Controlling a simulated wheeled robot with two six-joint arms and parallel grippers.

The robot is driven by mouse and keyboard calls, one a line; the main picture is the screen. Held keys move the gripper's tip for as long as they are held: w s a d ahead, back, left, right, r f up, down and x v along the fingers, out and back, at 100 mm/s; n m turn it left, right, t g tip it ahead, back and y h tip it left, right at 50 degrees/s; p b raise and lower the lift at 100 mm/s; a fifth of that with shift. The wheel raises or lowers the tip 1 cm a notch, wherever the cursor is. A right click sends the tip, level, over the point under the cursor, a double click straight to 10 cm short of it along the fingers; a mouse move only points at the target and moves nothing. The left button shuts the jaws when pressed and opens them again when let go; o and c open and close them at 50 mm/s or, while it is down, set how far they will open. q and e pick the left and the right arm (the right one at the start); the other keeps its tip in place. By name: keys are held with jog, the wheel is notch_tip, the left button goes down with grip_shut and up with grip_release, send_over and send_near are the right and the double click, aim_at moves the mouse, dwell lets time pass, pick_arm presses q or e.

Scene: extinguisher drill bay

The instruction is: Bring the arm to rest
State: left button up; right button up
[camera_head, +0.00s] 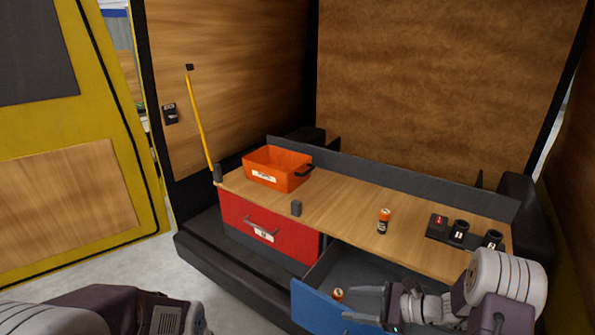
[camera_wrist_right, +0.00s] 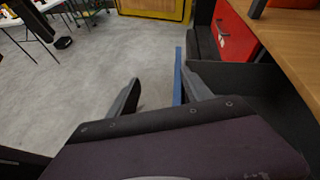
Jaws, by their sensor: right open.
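My right gripper (camera_head: 350,303) is open and empty at the lower right of the head view, above the open blue drawer (camera_head: 318,305). In the right wrist view, its two fingers (camera_wrist_right: 160,78) stand apart with grey floor between them and the thin blue edge of the drawer front (camera_wrist_right: 178,75) by the right finger. My left arm shows only in part at the bottom left of the head view, and its gripper is out of the picture.
A small orange-topped cylinder (camera_head: 338,294) is in the drawer; another (camera_head: 384,222) stands on the wooden bench (camera_head: 335,208). An orange bin (camera_head: 272,170), a black holder (camera_head: 437,232) with cups and a shut red drawer (camera_head: 262,228) are nearby. Floor at left is clear.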

jog(key=s+a+f+n+g+h+b, duration=0.1)
jog(key=s+a+n+g+h+b, duration=0.15)
jog(key=s+a+n, duration=0.35)
jog(key=s+a+f+n+g+h+b, duration=0.1)
jog(key=s+a+n+g+h+b, duration=0.25)
jog(key=s, duration=0.55)
pick_arm(q)
notch_tip(320, 180, down, 7)
jog(key=shift+f+b, duration=0.15)
jog(key=shift+b, duration=0.15)
pick_arm(e)
jog(key=s+d+f+n+h, duration=0.1)
jog(key=d+f+n+h, duration=0.1)
jog(key=d+n, duration=0.3)
jog(key=s+d+f+n+t+h, duration=0.1)
jog(key=s+d+f+n+h, duration=0.1)
jog(key=d+n, duration=0.4)
jog(key=shift+s+d+n+h, duration=0.3)
jog(key=shift+n+h, duration=0.05)
jog(key=shift+h, duration=0.55)
pick_arm(q)
jog(key=shift+s, duration=0.15)
pick_arm(e)
jog(key=shift+s+f, duration=0.1)
